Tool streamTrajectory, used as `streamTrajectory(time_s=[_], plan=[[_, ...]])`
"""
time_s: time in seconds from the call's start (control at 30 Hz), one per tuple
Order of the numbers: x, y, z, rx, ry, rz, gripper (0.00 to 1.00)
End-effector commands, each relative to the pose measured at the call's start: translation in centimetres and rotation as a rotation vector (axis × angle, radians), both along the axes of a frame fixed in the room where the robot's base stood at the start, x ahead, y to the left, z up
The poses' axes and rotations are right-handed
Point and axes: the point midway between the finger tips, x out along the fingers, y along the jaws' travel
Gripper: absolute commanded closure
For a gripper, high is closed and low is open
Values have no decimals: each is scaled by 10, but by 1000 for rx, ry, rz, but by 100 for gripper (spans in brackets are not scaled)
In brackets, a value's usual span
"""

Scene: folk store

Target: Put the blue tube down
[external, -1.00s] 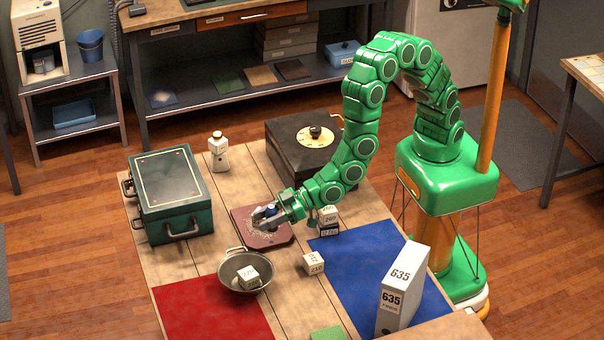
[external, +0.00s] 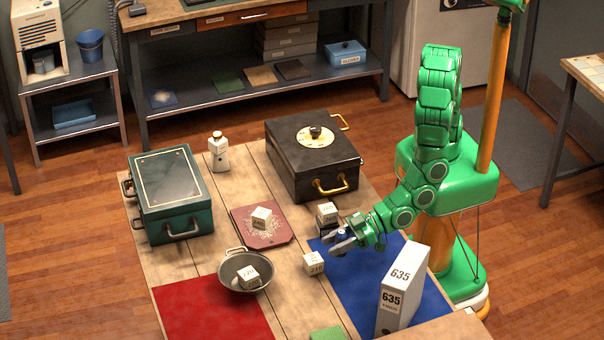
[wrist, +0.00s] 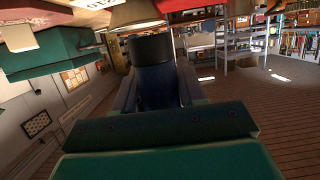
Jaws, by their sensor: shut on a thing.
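My gripper (external: 340,240) is over the far left part of the blue mat (external: 385,270). It is shut on the dark blue tube (external: 342,234). The tube also shows between the fingers in the wrist view (wrist: 155,75). In the external view the fingers partly cover the tube, and I cannot tell whether its bottom touches the mat.
White labelled cubes (external: 314,263) and (external: 326,212) are close to the left of my gripper. A white box file (external: 402,288) stands on the mat. A pan (external: 232,283), a red plate (external: 250,234) with a cube, and a black case (external: 315,165) are farther left.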

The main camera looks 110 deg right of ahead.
Motion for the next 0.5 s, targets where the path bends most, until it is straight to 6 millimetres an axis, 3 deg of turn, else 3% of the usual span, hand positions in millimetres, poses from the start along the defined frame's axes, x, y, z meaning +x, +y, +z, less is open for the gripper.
streamTrajectory(time_s=[0.5], plan=[[-102,51,3,1,0,3,77]])
